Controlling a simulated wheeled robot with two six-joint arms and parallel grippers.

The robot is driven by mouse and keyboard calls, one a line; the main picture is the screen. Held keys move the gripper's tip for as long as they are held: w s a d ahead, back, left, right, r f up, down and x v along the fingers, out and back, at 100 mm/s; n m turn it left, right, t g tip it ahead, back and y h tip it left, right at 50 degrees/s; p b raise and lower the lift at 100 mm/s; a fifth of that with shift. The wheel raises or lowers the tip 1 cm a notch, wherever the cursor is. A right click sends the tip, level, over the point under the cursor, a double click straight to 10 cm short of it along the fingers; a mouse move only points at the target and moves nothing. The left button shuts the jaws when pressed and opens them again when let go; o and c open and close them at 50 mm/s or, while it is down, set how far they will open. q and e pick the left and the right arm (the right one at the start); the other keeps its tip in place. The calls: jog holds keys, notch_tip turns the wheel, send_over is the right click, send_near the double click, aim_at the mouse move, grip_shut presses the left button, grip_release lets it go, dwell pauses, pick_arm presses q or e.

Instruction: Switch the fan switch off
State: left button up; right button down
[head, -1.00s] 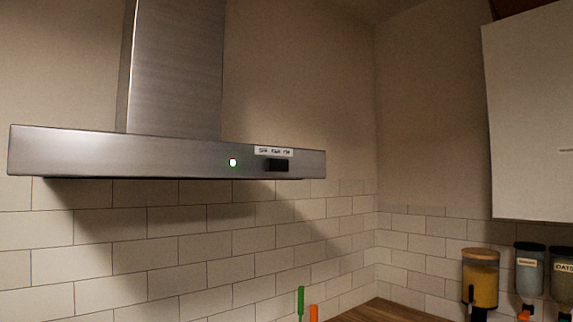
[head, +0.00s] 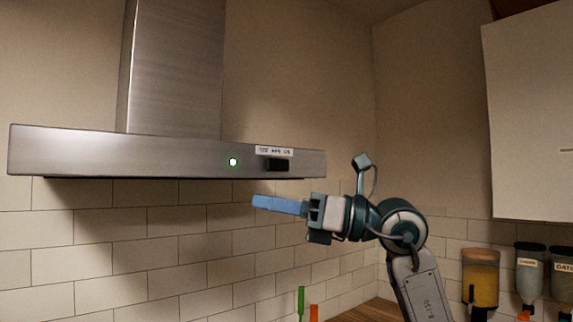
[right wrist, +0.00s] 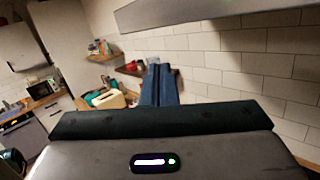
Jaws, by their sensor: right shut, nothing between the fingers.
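The fan switch (head: 277,165) is a small black block on the front of the steel range hood (head: 80,152), under a white label (head: 274,151) too small to read. A green-white light (head: 233,162) glows to the left of the switch. My right gripper (head: 256,202) is shut and empty, its blue fingers pointing left, below the hood's front edge and apart from the switch. In the right wrist view its fingers (right wrist: 160,72) are together, and the hood's edge (right wrist: 190,12) runs across the top; the switch does not show there. My left gripper is not in view.
A white cabinet (head: 530,120) hangs at the right. Below it stand several jars, one with yellow contents (head: 480,278). A green upright handle (head: 301,302) and an orange one (head: 314,313) show at the bottom. The tiled wall lies behind my right gripper.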

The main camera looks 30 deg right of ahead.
jog(key=s+d+r+m+t+h, duration=0.2)
jog(key=d+r+h, duration=0.1)
jog(key=d+h, duration=0.2)
jog(key=s+d+r+m+t+h, duration=0.1)
jog(key=d+r+m+t+h, duration=0.1)
jog(key=d, duration=0.6)
jog(key=r+m+h, duration=0.1)
jog(key=r+h, duration=0.1)
jog(key=h, duration=0.1)
jog(key=shift+s+d+t+h, duration=0.15)
jog(key=shift+s+t+h, duration=0.15)
jog(key=shift+s+t, duration=0.1)
jog(key=shift+w, duration=0.1)
jog(key=p, duration=0.7)
send_near(275, 164)
jog(key=x, duration=0.5)
jog(key=shift+w+r, duration=0.15)
jog(key=shift+x, duration=0.8)
